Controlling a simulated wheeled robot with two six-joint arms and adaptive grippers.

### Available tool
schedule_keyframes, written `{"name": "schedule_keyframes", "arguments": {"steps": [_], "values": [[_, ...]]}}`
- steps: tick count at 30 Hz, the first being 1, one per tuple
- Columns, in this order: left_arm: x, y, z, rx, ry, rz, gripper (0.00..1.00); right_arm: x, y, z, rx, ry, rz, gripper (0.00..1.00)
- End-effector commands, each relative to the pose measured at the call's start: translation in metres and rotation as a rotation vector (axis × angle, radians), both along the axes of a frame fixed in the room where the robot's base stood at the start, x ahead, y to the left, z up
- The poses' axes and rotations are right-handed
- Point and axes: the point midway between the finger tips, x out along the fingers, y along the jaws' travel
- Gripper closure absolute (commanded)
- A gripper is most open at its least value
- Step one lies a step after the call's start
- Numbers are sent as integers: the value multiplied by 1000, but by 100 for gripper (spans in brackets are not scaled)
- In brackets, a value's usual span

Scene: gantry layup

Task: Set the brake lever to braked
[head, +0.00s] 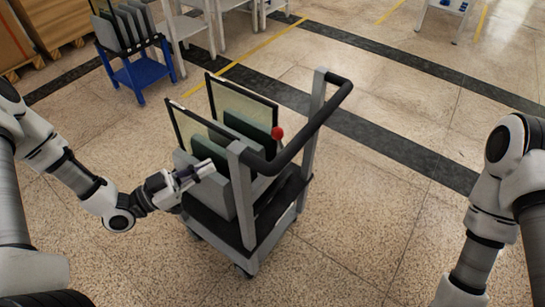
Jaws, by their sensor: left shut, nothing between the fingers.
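A grey cart (243,236) with a black push handle (310,125) stands in the middle of the head view. A red ball knob (277,132), which looks like the end of the brake lever, shows beside the handle, near the right side of the upright panels. The rest of the lever is hidden, so I cannot tell its setting. My left gripper (206,169) is shut and empty. In the picture it lies over the grey panel at the cart's left, to the left of and below the red knob, apart from it. My right arm shows at the right edge, but its gripper is out of view.
Dark-framed panes (192,108) and green panels (243,138) stand upright on the cart. A blue rack (139,72) with grey panels, pale stands (186,28) and wooden crates (57,20) are at the back left. The speckled floor right of the cart is clear.

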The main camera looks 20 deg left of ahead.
Motion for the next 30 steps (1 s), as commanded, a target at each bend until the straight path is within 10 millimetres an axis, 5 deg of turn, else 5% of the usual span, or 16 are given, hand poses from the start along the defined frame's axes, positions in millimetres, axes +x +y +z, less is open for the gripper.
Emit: {"name": "schedule_keyframes", "arguments": {"steps": [14, 30], "values": [[6, -9, 3, -1, -10, -10, 100, 1, 0, -4, 0, -2, 0, 48], [79, -89, 23, 3, -11, -10, 100, 1, 0, -23, 0, -1, -1, 48]]}}
